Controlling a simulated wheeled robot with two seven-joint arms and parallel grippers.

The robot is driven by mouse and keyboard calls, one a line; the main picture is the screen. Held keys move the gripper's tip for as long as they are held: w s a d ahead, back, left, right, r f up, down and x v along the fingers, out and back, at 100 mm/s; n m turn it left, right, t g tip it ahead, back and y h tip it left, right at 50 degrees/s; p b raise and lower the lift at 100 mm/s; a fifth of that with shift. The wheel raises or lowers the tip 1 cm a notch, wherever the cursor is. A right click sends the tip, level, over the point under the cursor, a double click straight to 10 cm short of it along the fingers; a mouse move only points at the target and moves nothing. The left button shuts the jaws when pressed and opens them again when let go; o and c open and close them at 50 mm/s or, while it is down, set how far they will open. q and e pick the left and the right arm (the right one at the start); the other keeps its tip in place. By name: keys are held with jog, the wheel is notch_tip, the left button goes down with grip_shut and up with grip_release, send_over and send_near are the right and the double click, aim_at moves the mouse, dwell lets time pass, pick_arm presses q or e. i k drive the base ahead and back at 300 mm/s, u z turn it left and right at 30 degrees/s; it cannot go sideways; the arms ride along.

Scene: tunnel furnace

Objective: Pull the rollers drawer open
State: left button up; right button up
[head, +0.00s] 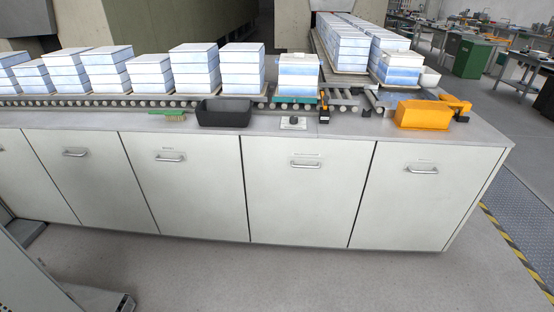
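A long white cabinet with a grey top (200,139) runs across the head view. It has several flat fronts, each with a bar handle near its top edge. The handles are at the left (75,154), left of the middle (170,158), right of the middle (305,165) and at the right (422,170). Small labels sit above some handles, but they are too small to read, so I cannot tell which front is the rollers drawer. All the fronts look closed. Neither of my grippers is in view.
On the cabinet top are a black bin (224,113), a green brush (168,115), an orange box (423,115) and a small black knob (294,120). Behind them, a roller conveyor (130,101) carries stacked white-blue blocks (194,67).

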aim_at(300, 192)
jog(key=z, duration=0.15)
jog(key=i, duration=0.7)
jog(key=z, duration=0.8)
jog(key=i, duration=0.35)
jog(key=z, duration=0.4)
